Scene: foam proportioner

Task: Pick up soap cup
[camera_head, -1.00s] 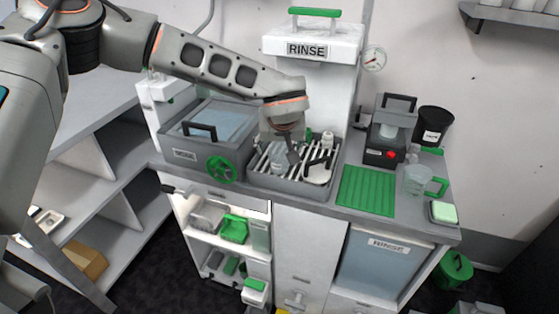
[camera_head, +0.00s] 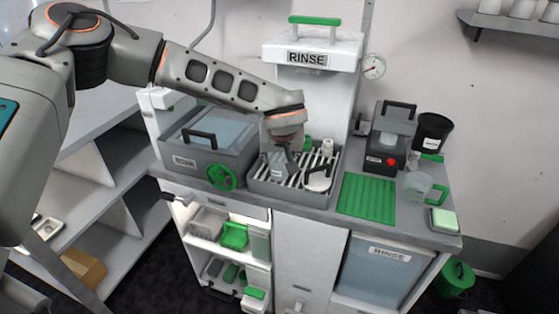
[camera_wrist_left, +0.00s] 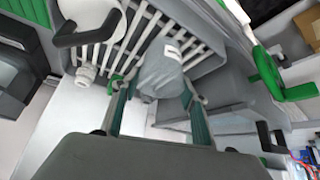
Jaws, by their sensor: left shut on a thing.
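The soap cup, a grey cup with a small white label, is in my left gripper (camera_head: 284,150) over the slatted rack tray (camera_head: 262,188). In the wrist view the cup (camera_wrist_left: 160,74) sits between the two green-padded fingers of the left gripper (camera_wrist_left: 156,92). The fingers are shut on it, and the cup looks tilted. In the head view the cup (camera_head: 276,162) is partly covered by the gripper. I cannot tell whether its lower end still touches the slats. My right gripper is not in view.
A white cup with a black handle (camera_head: 318,180) and a small white bottle (camera_head: 327,147) stand in the same rack. A lidded grey basin (camera_head: 214,150) with a green wheel (camera_head: 221,176) is left. A green ribbed mat (camera_head: 367,195) is clear on the right.

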